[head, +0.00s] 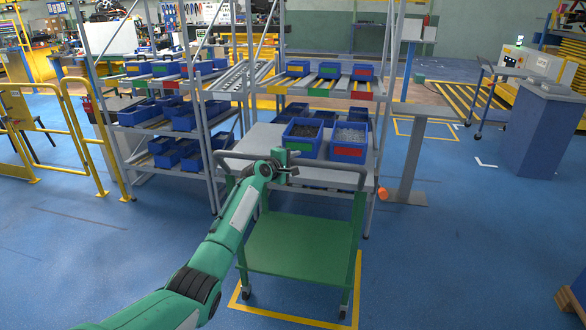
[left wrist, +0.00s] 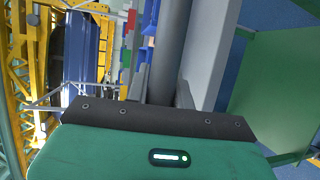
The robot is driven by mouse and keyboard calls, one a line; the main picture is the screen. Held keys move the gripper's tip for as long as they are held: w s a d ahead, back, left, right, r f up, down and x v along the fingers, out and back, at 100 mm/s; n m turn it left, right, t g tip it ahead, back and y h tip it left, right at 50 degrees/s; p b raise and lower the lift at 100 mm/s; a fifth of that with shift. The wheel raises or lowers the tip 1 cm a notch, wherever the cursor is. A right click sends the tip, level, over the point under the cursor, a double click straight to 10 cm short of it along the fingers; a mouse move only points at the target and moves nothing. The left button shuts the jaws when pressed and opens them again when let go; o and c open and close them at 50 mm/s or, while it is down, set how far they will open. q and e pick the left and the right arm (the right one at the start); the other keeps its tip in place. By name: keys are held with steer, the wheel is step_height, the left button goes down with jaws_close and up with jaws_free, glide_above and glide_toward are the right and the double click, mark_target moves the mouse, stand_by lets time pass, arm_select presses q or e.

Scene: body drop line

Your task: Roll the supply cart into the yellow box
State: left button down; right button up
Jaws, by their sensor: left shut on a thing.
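The supply cart has a green lower shelf (head: 300,245), a grey top and a dark handle bar (head: 325,163) on the near side. Its near casters stand on the blue floor inside the yellow box (head: 290,319), a painted outline whose near, left and right lines show; its far side is hidden beneath the cart. My left gripper (head: 285,172) is shut on the handle bar near its middle. In the left wrist view the bar (left wrist: 172,50) runs between the fingers (left wrist: 163,92). My right gripper is out of view.
Two blue bins (head: 348,141) sit on the cart's top. A flow rack (head: 205,110) with several blue bins stands close behind it. Yellow railing (head: 75,140) is at the left, a grey post (head: 410,150) at the right. The floor on both near sides is clear.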

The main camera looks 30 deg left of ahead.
arm_select(q)
steer(key=shift+w+a, duration=0.1)
steer(key=shift+w, duration=0.2)
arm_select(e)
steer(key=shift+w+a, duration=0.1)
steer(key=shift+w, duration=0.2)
arm_select(q)
steer(key=c, duration=1.2)
jaws_free()
steer(key=v, duration=1.3)
steer(key=shift+s, duration=0.4)
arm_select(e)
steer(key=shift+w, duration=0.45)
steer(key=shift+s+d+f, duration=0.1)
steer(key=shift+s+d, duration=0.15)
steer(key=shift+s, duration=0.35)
